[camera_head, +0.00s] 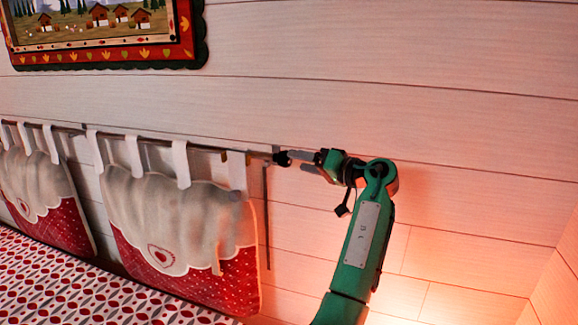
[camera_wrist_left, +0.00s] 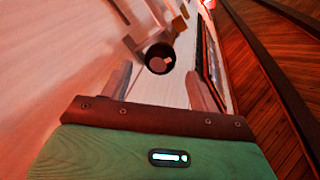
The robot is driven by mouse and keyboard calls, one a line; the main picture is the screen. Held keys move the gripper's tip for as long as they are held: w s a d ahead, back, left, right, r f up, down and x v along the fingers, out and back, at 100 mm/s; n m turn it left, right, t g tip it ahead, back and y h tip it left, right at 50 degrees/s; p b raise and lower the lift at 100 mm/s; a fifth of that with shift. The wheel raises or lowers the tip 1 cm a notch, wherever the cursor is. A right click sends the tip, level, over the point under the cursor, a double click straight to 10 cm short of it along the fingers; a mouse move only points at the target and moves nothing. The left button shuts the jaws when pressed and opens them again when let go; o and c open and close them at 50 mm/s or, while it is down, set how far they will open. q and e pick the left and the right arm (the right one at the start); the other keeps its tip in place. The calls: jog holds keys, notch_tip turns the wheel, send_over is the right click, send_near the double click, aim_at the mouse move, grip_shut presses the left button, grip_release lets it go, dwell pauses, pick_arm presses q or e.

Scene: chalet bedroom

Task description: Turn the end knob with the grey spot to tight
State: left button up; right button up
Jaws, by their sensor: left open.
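A dark round end knob (camera_head: 282,158) sits at the right end of a thin curtain rod (camera_head: 210,147) on the wall. My left gripper (camera_head: 299,160) is open and empty. Its fingers point at the knob from the rod's free end. In the left wrist view the knob shows beyond and between the two fingertips (camera_wrist_left: 160,78). I cannot tell whether either finger touches it. The grey spot is hidden in the head view. My right gripper is not in view.
Cloth hangings with red pockets (camera_head: 180,215) hang from the rod by white loops. A thin dark stick (camera_head: 267,220) hangs beside them. A framed picture (camera_head: 100,30) is higher on the wall. A patterned red-and-white cover (camera_head: 90,285) lies below. The plank wall right of the knob is bare.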

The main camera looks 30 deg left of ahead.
pick_arm(q)
jog(key=d+b, duration=0.2)
jog(key=d, duration=0.5)
jog(key=shift+d+r, duration=0.15)
jog(key=shift+d, duration=0.25)
